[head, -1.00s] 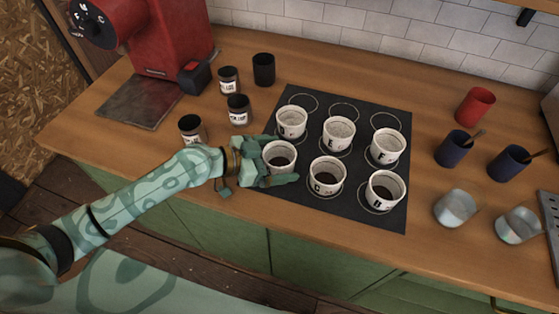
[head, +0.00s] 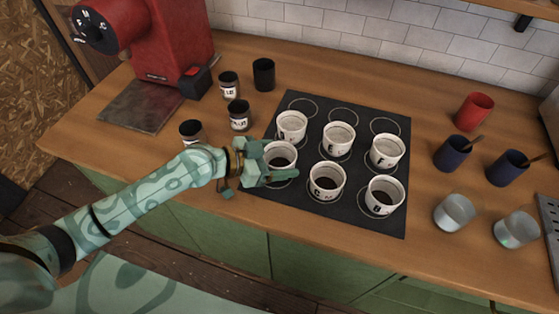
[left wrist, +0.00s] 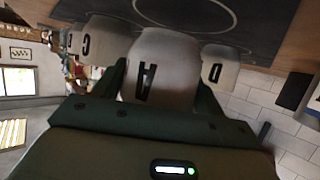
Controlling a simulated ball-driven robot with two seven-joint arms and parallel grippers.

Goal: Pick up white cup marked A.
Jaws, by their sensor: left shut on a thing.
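The white cup marked A (head: 282,153) holds dark contents and stands upright at the front left of the dark mat (head: 328,222). My left gripper (head: 272,165) is shut on it, one finger on each side. In the left wrist view the cup A (left wrist: 162,62) sits between the fingers with its letter facing the camera. The gripper hides much of its side and base in the head view; I cannot tell whether it is clear of the mat. My right gripper is not in view.
Close by on the mat are the cup marked C (head: 327,183), the cup behind A (head: 292,127), and cups E (head: 339,140), F (head: 386,151) and H (head: 384,196). Dark jars (head: 239,115) stand at left, with a red machine (head: 165,45) behind. Glasses (head: 454,212) stand at right.

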